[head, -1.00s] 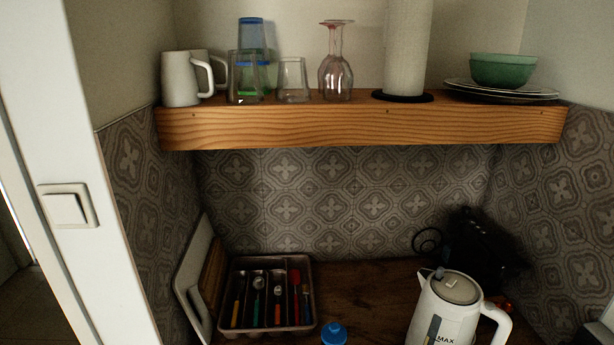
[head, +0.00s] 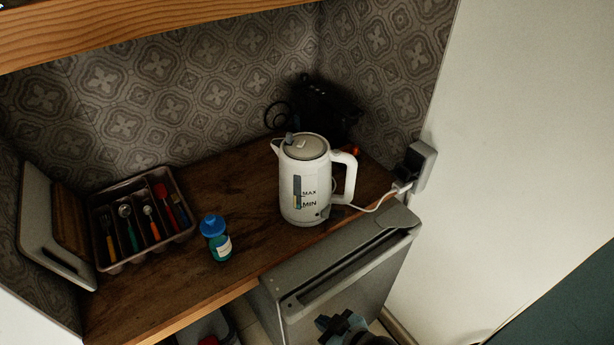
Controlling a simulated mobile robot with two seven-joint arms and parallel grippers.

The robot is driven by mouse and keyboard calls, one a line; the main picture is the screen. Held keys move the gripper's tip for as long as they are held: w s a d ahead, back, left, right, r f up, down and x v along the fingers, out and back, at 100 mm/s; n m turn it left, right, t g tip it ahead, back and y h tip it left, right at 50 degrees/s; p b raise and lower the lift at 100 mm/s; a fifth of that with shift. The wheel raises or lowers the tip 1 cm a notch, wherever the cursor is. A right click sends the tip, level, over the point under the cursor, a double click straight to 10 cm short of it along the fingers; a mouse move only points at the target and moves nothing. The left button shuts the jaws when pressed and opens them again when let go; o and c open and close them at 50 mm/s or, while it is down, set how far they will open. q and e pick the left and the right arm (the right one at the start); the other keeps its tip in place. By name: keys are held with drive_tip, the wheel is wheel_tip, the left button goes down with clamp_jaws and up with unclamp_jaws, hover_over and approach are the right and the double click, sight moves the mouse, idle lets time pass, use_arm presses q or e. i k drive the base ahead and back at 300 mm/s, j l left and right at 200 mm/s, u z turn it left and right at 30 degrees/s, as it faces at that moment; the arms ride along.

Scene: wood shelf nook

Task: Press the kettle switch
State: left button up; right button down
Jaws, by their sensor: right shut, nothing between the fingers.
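The white kettle (head: 293,205) stands upright on the wooden counter, with MAX and MIN marks on its side and its handle to the right. A small dark part low on the kettle, below the handle, looks like the switch (head: 326,212). My right gripper (head: 338,323) is at the bottom edge of the head view, below and in front of the kettle and apart from it. It is shut and empty, and partly cut off by the frame. My left gripper is out of view.
A grey appliance (head: 345,272) stands in front of the counter, between gripper and kettle in the picture. A blue-capped bottle (head: 216,240) and a cutlery tray (head: 118,268) are left. A white cord runs to a wall socket (head: 417,166). Dark items stand behind.

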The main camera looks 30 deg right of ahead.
sight(334, 214)
drive_tip(key=z, duration=1.15)
